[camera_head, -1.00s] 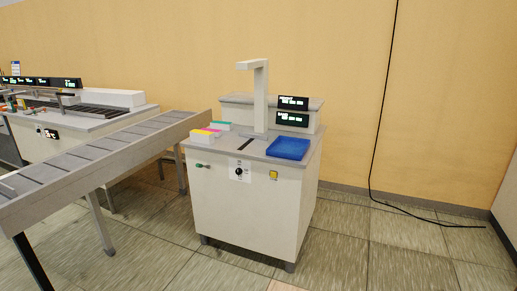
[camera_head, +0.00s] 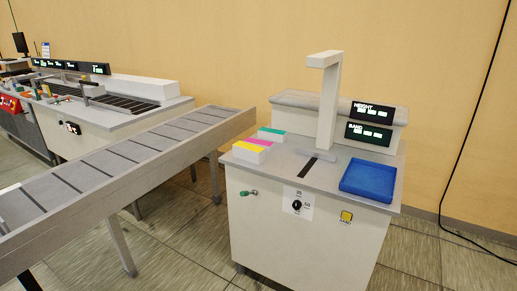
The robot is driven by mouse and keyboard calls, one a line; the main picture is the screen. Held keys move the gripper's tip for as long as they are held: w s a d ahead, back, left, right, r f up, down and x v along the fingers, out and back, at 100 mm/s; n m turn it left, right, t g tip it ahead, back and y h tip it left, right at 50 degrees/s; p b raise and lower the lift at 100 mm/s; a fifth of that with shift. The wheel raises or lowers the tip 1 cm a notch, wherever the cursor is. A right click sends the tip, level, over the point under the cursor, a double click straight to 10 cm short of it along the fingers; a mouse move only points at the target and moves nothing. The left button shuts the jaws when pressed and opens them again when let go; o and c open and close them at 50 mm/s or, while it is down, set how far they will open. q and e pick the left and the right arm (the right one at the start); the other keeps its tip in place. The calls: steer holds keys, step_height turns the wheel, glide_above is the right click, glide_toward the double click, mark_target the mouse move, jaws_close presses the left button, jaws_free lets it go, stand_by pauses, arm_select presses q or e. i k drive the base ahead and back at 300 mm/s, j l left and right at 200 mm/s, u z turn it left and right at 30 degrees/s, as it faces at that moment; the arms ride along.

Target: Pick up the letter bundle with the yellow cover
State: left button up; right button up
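The letter bundle with the yellow cover (camera_head: 250,151) is a small white block with a yellow top. It lies at the left front corner of the grey top of a white cabinet machine (camera_head: 318,178). A bundle with a magenta cover (camera_head: 261,141) lies right behind it, and one with a teal-green cover (camera_head: 271,133) behind that. The three stand close together in a row; I cannot tell whether they touch. Neither of my grippers is in view.
A blue tray (camera_head: 370,179) sits at the right of the machine top. A white post with an overhanging arm (camera_head: 328,100) rises mid-top, before two displays. A slatted conveyor (camera_head: 120,165) slopes in from the left, close to the machine. A black cable (camera_head: 477,243) lies on the floor at right.

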mark_target(253, 153)
steer(key=i+j+z, duration=0.3)
steer(key=i+j, duration=0.95)
steer(key=i, duration=0.15)
